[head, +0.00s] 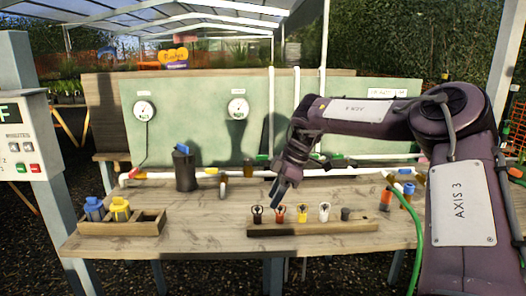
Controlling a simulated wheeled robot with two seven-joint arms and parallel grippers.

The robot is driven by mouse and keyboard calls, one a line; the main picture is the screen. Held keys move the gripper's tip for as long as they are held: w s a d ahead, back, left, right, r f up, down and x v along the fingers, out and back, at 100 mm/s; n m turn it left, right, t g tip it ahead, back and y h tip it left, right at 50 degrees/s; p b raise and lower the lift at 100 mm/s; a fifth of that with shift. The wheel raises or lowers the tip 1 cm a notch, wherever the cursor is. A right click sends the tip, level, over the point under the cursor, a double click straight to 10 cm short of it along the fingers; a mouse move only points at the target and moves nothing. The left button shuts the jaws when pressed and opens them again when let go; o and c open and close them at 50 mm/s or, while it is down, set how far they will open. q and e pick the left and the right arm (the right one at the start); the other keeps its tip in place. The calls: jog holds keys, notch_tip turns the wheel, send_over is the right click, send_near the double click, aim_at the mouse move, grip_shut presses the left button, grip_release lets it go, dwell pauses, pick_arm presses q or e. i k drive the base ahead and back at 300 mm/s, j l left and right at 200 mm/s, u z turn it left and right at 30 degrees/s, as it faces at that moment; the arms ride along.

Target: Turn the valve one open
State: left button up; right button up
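A white pipe (330,173) runs along the back of the wooden workbench (150,187). Several small coloured fittings or handles sit on it: a red and green one (127,175) at the left, an orange one (222,173) in the middle, and green ones (262,157) towards the right. I cannot read any label that tells which is valve one. My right gripper (280,192) points down over the bench, in front of the pipe and above the wooden rack. It seems to hold nothing, but its finger gap is too small to judge. My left gripper is not in view.
Two gauges (238,109) hang on the green back panel (190,130). A dark cylinder (184,168) stands at left-centre. A wooden tray (120,227) holds blue and yellow parts. A low rack (310,229) holds several small pieces. A green hose (418,232) hangs at the right.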

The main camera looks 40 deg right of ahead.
aim_at(263, 157)
jog(key=i+l, duration=0.65)
jog(key=l, duration=0.25)
jog(key=i+l, duration=0.35)
jog(key=l, duration=0.1)
